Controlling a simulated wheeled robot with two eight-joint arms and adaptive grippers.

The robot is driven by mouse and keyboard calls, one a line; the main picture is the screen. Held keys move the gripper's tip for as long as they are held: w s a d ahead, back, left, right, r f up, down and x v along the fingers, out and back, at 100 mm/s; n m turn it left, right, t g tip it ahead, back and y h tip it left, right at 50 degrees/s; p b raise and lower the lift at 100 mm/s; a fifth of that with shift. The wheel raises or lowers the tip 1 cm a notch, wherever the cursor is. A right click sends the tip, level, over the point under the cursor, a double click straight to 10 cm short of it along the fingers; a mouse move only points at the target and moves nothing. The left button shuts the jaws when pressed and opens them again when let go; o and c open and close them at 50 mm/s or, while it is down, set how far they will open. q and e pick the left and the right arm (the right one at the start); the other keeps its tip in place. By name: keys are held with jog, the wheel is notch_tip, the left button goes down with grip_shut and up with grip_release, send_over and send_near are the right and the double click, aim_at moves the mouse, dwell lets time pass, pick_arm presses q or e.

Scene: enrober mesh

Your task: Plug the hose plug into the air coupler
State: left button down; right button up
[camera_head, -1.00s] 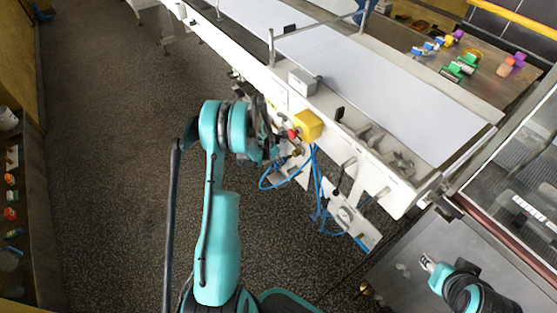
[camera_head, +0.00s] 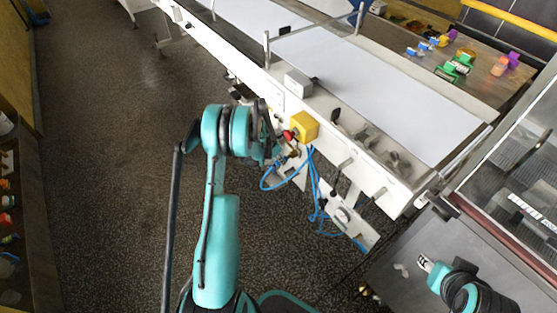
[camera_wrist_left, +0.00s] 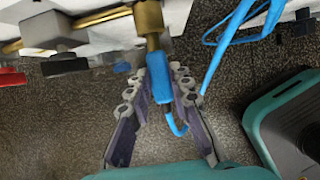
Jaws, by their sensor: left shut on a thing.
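The blue hose plug (camera_wrist_left: 160,82) is between the fingers of my left gripper (camera_wrist_left: 158,85) in the left wrist view, and the gripper is shut on it. Its narrow brass end points up at the brass air coupler (camera_wrist_left: 149,18). The two meet or overlap in this view; I cannot tell whether they are joined. In the head view my left gripper (camera_head: 279,155) is beside the machine's side, mostly hidden by its own wrist. My right gripper (camera_head: 426,263) is over the grey surface at lower right, too small to read its fingers.
A blue hose (camera_head: 313,190) hangs in loops below the yellow box (camera_head: 303,127) with a red button. A red-handled valve (camera_wrist_left: 12,78) and brass pipe lie left of the coupler in the wrist view. The white conveyor (camera_head: 390,105) runs behind. The floor at left is clear.

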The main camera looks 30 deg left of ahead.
pick_arm(q)
jog(key=shift+w+d, duration=0.3)
jog(key=shift+w, duration=0.4)
jog(key=c, duration=1.3)
grip_release()
jog(key=v, duration=1.2)
